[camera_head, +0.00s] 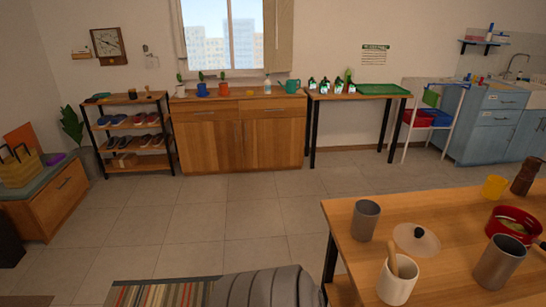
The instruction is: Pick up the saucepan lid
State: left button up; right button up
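The saucepan lid (408,243), a pale beige disc with a small dark knob, lies on the wooden table (455,271) at the lower right. It sits between a grey cup (365,220) on its left and a red pan (502,231) on its right. A white crock (397,287) with a wooden utensil stands just in front of it and overlaps its near edge in the view. Neither of my grippers shows in the head view.
A grey canister (498,265), a yellow cup (494,187) and a dark brown mill (525,173) also stand on the table. The tiled floor (200,227) is mostly open. A grey padded object (265,290) and a striped rug (160,293) lie at the bottom.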

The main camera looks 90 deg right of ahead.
aim_at(416, 241)
jog(key=i, duration=0.6)
jog(key=z, duration=2.85)
jog(key=i, duration=2.2)
jog(key=z, duration=2.25)
